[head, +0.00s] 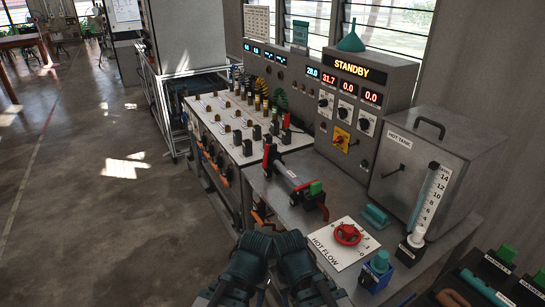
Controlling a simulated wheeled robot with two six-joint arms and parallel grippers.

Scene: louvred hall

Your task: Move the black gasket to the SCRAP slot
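I cannot make out a black gasket in the head view. I cannot read a SCRAP label on any slot either. Black boxes (497,266) with green parts and small white labels stand at the lower right, cut by the frame edge; the labels are too small to read. Dark links of my two arms show side by side at the bottom centre, in front of the bench. No gripper fingers can be made out there.
A grey bench (262,190) carries a black-and-red cylinder assembly (293,181), a HOT FLOW plate (350,251) with a red knob, a blue valve block (376,271) and a grey HOT TANK (425,165). A STANDBY panel (361,71) stands behind. The floor at left is clear.

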